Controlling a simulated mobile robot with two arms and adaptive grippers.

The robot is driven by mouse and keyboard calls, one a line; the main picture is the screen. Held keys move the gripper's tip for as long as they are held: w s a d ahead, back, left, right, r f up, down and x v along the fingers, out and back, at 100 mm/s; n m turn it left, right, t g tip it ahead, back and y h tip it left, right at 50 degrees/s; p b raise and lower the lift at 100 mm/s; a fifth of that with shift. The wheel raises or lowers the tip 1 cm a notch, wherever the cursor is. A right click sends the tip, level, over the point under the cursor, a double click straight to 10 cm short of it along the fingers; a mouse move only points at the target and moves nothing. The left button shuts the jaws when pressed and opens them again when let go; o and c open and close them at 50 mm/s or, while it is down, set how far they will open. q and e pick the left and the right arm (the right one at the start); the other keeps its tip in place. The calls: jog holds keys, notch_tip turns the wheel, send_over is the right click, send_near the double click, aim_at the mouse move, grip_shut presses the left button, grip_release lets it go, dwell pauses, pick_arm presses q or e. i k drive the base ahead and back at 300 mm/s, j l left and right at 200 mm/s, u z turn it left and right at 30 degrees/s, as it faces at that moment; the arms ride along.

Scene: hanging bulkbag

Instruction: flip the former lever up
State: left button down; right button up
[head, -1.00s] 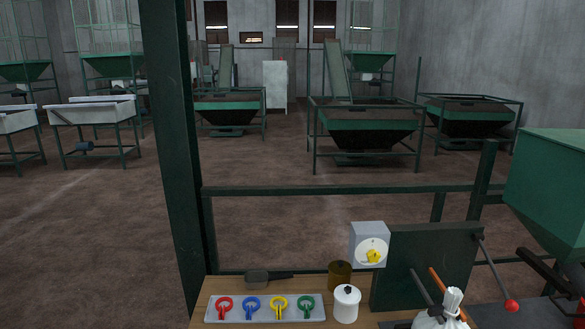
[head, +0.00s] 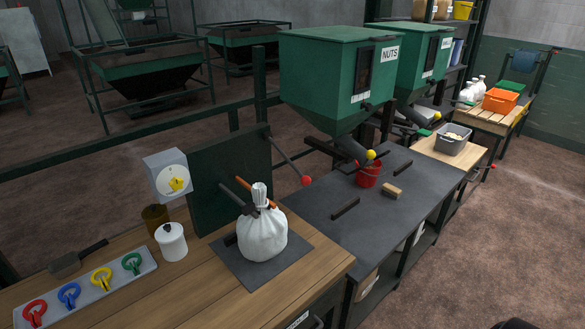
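The former is a dark green upright panel (head: 222,175) on the wooden bench. A lever, a thin dark rod with a red ball knob (head: 306,180), comes off the panel's right side and slopes down to the right. A tied white bag (head: 263,236) stands on a dark mat in front of the panel. An orange bar (head: 262,193) and a dark bar stick out from the panel by the bag's neck. Neither of my grippers shows clearly. A dark shape at the bottom right edge is too cropped to name.
A grey timer box (head: 167,170) with a yellow knob, a white lidded pot (head: 171,243) and a tray of coloured rings (head: 88,287) are left. A red bucket (head: 368,174) stands under the NUTS hopper (head: 335,75) on the dark worktop (head: 315,205).

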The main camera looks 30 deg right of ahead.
aim_at(305, 180)
jog(key=z, duration=1.2)
